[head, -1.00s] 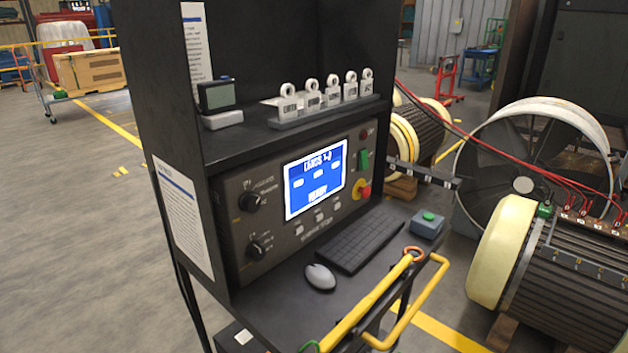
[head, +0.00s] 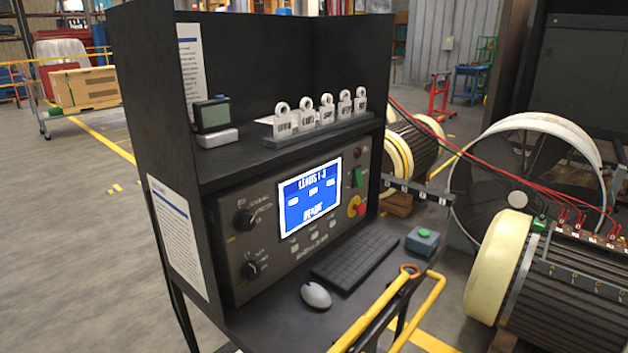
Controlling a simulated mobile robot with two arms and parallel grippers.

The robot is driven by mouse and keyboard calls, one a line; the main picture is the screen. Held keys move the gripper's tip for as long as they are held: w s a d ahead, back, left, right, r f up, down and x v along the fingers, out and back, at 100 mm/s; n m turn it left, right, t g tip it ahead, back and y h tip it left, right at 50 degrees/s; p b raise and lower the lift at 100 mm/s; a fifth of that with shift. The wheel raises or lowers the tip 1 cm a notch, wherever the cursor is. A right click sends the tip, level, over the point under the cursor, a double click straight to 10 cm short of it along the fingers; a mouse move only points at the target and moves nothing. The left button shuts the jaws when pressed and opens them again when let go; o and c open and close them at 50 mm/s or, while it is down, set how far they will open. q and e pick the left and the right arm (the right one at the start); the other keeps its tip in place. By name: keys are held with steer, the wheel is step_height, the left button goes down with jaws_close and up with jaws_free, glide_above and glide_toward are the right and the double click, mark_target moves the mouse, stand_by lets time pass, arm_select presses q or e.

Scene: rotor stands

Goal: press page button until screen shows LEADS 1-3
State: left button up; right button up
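The blue screen (head: 310,197) is set in the dark control panel (head: 236,279) of a black cabinet. Its top line looks like "LEADS 1-3", but the letters are blurred and I cannot be sure of the last digit. Small white boxes sit below that line, and a larger word at the bottom is unclear. Several small light buttons (head: 314,235) sit in a row under the screen. Their labels are too small to read, so I cannot tell which is the page button. Neither of my grippers is in view.
A keyboard (head: 353,256) and mouse (head: 316,295) lie on the shelf below the panel. Yellow bars (head: 376,314) cross the front. A large rotor (head: 560,270) lies at right.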

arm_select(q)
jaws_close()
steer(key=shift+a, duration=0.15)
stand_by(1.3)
